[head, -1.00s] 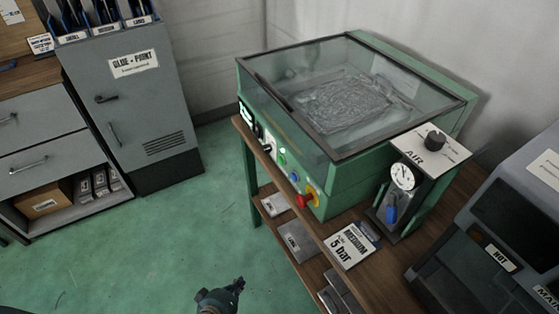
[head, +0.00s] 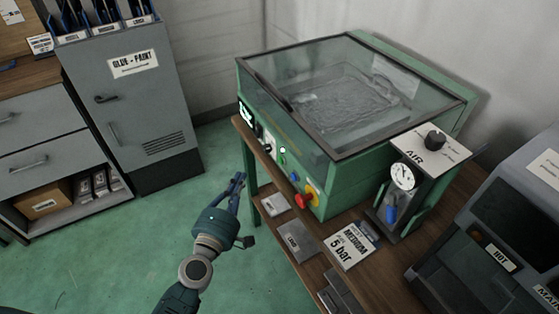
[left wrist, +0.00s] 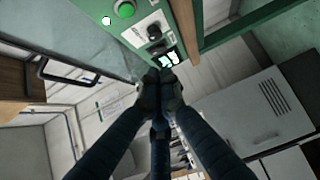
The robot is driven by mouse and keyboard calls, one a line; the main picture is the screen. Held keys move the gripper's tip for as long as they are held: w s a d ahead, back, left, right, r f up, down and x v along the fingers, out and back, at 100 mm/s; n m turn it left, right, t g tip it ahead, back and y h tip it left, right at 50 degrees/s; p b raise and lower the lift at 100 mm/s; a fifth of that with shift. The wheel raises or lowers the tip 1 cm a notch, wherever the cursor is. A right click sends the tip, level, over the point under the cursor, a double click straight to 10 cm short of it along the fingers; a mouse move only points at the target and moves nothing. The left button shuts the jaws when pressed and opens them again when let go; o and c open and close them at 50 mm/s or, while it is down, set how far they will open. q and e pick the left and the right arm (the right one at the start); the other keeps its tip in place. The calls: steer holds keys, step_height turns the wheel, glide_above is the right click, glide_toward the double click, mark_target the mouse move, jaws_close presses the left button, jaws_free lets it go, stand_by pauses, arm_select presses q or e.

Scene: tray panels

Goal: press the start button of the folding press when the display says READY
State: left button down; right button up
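The green folding press (head: 340,175) with its clear lid stands on a wooden bench. Its small lit display (head: 246,113) is at the left end of the front panel; it also shows in the left wrist view (left wrist: 169,60). I cannot read its text. A green button (head: 282,160) sits along the panel; it shows larger at the top of the left wrist view (left wrist: 124,9). My left gripper (head: 239,178) is in front of and below the panel, apart from it. Its fingertips meet in the left wrist view (left wrist: 160,77), with nothing seen between them. My right gripper is out of view.
A blue button (head: 294,177) and red stop knob (head: 304,201) are on the same panel. A grey glue cabinet (head: 132,105) is left; the floor between is free.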

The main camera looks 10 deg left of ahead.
mark_target(281, 160)
arm_select(q)
steer(key=shift+w+d+r, duration=0.1)
stand_by(0.3)
steer(key=w+d, duration=0.5)
steer(key=d, duration=0.2)
steer(key=shift+p, duration=0.45)
steer(key=shift+w, duration=0.1)
stand_by(1.1)
steer(key=shift+w+d, duration=0.2)
steer(key=shift+d, duration=0.1)
steer(key=shift+w+d, duration=0.25)
steer(key=shift+d, duration=0.15)
stand_by(1.0)
steer(key=shift+a, duration=0.1)
steer(key=shift+s+a, duration=0.55)
steer(key=shift+a, duration=0.1)
